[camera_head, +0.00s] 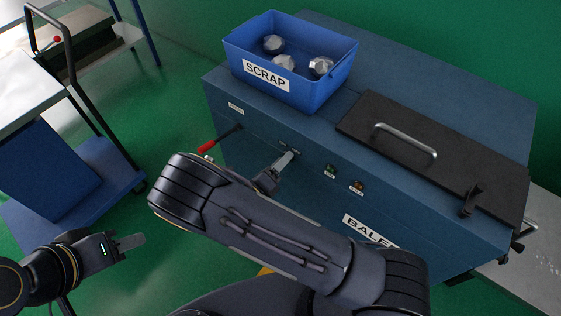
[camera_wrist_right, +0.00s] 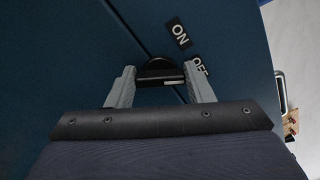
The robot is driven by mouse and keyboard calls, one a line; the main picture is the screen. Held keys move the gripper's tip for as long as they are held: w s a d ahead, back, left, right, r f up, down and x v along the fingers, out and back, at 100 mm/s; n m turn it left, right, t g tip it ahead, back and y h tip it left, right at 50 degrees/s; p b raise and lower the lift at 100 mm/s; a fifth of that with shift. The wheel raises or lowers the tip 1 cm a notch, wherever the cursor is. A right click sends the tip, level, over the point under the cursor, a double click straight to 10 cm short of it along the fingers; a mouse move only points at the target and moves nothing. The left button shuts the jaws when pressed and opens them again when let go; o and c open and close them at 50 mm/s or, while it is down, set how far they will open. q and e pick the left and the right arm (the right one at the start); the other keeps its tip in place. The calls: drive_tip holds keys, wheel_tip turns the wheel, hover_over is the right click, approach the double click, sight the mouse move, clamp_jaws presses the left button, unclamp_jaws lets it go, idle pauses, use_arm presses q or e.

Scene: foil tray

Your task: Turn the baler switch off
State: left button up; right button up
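The baler (camera_head: 300,200) is a large blue cabinet with a dark lid at the right. In the right wrist view, the baler switch (camera_wrist_right: 160,70) is a dark knob on the blue panel, with an ON label (camera_wrist_right: 179,33) and a partly hidden OFF label (camera_wrist_right: 199,66) beside it. My right gripper (camera_head: 288,160) is at the baler's front face. Its two grey fingers (camera_wrist_right: 160,82) lie on either side of the knob and appear to touch it. Which label the knob points to is unclear. My left gripper (camera_head: 130,241) is away from the baler, seen edge-on.
A blue SCRAP bin (camera_head: 340,83) with several metal pieces stands on the baler. A red-tipped lever (camera_head: 208,147) sticks out left of my right gripper. A blue cart (camera_head: 50,170) stands left; the green floor between is clear.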

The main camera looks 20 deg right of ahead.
drive_tip(key=o, duration=0.4)
drive_tip(key=shift+o, duration=0.2)
drive_tip(key=b+v, duration=0.1)
drive_tip(key=v, duration=0.7)
drive_tip(key=s+d+r+m+g+y, duration=0.4)
drive_tip(key=d+m+g, duration=0.2)
drive_tip(key=m, duration=0.3)
drive_tip(key=s+d+r+m+g+y, duration=0.4)
drive_tip(key=d+m+g, duration=0.25)
drive_tip(key=m, duration=0.35)
drive_tip(key=s+d+r+m+t+y, duration=0.1)
drive_tip(key=s+r+m+t+y, duration=0.6)
drive_tip(key=m, duration=1.3)
wheel_tip(320, 180, up, 4)
drive_tip(key=s+y, duration=0.2)
drive_tip(key=y, duration=0.1)
drive_tip(key=shift+s+d+m, duration=0.2)
drive_tip(key=shift+s+m, duration=0.1)
